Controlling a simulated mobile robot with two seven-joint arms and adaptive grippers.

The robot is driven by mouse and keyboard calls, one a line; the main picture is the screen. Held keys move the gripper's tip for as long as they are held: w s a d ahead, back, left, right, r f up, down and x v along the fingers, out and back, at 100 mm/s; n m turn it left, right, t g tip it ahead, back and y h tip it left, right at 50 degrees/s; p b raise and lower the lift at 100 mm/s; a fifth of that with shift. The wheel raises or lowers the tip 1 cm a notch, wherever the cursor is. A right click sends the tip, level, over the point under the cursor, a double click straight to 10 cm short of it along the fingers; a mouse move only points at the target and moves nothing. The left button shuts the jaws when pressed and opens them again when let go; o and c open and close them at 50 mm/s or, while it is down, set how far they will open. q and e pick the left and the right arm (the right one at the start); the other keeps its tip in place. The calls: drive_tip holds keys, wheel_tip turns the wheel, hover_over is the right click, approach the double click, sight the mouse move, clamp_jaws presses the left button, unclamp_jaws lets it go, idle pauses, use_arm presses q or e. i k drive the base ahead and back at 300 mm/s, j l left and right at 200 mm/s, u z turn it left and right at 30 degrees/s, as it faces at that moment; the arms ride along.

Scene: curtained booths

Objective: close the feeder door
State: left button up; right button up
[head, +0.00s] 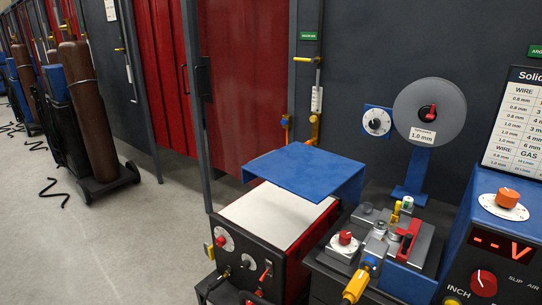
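The wire feeder (405,262) stands at the right, with its drive parts and a red lever (408,241) exposed on top. A flat blue panel (305,170), which looks like the feeder door, sticks out to the left of the feeder. It lies roughly level above the white top of the neighbouring red and black machine, so the feeder is uncovered. I cannot make out its hinge. A grey wire spool (430,112) on a blue stand rises behind the drive parts. Neither of my grippers is in view.
The red and black machine (275,222) stands under the panel. A blue control box (505,245) and settings chart (518,125) are at the right edge. Brown gas cylinders (88,110) on carts stand at the left. The grey floor (120,245) at front left is clear.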

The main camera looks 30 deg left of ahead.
sight(311, 174)
drive_tip(key=j+z, duration=0.2)
drive_tip(key=j, duration=1.05)
drive_tip(key=k+j+z, duration=0.1)
drive_tip(key=j+z, duration=0.15)
drive_tip(key=j, duration=1)
